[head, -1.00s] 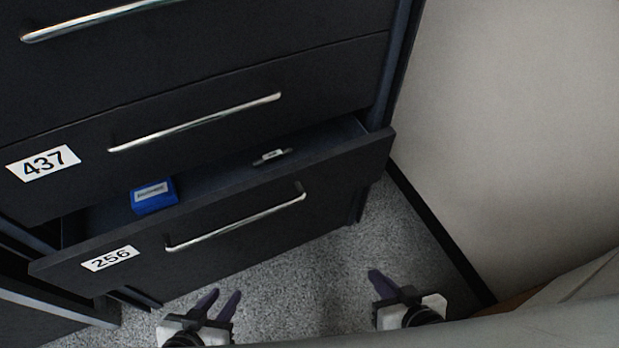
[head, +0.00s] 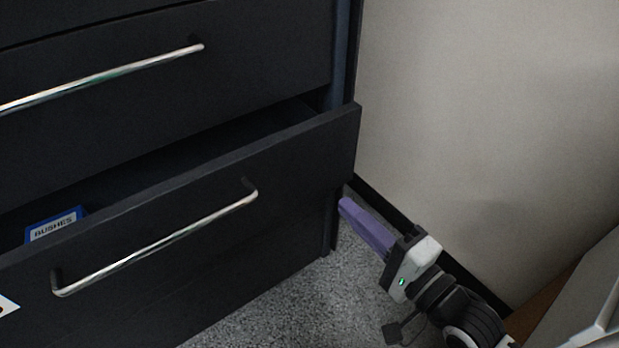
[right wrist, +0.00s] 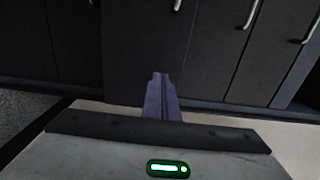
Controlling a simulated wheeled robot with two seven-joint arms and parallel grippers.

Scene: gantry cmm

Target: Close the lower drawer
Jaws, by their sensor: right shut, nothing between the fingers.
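The lower drawer (head: 290,172) is a black drawer with a silver bar handle (head: 155,245), and it stands partly pulled out. A blue box (head: 55,226) labelled "BUSHES" lies inside it at the left. My right gripper (head: 345,205) has purple fingers and is shut and empty. It is just right of the drawer front's right end, low over the floor; I cannot tell whether it touches. In the right wrist view its shut fingers (right wrist: 160,78) point toward dark drawer fronts. My left gripper is in neither view now.
The drawer above (head: 150,75) looks shut, with its own silver handle. A pale wall (head: 480,110) with a dark skirting strip stands close to the right of the cabinet. Grey speckled floor (head: 270,310) is clear in front of the drawer.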

